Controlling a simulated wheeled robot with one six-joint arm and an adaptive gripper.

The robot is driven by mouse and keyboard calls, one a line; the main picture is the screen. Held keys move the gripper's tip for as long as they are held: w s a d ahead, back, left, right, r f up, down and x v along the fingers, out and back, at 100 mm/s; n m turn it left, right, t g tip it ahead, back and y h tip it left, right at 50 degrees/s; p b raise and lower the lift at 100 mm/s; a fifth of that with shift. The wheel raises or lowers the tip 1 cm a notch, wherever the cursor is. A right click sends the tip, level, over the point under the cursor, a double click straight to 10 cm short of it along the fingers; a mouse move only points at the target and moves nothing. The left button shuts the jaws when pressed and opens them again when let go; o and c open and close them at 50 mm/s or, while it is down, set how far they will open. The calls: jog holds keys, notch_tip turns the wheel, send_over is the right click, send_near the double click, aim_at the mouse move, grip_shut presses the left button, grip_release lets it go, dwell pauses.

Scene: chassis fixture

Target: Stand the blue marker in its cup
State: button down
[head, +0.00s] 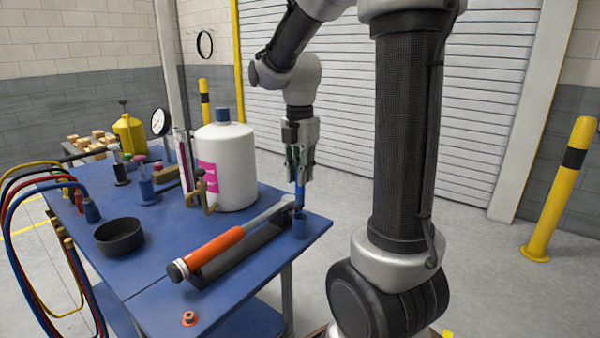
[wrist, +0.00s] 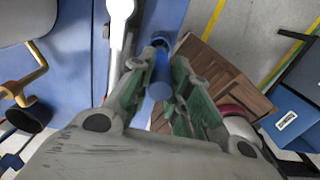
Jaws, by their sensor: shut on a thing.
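The blue marker (head: 300,192) hangs upright, point of view from the head, below my gripper (head: 300,165). My gripper is shut on it. In the wrist view the marker (wrist: 160,82) sits between the two green-padded fingers (wrist: 160,95). Part of the cup (wrist: 160,38) shows beyond the marker in the wrist view. The marker's lower end is at or close to the cup's rim. I cannot tell whether it is inside.
A torque wrench with an orange handle (head: 216,249) lies on a dark holder, its silver end close beside the cup. A white jug (head: 227,165) stands behind to the left. A black bowl (head: 119,236) sits further left. The table's right edge is near the cup.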

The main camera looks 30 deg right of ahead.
aim_at(300, 202)
jog(key=shift+f, duration=3.15)
jog(key=c, duration=1.3)
grip_release()
jog(key=shift+o, duration=0.2)
jog(key=shift+r, duration=0.1)
notch_tip(300, 202, up, 9)
jog(key=shift+f, duration=0.1)
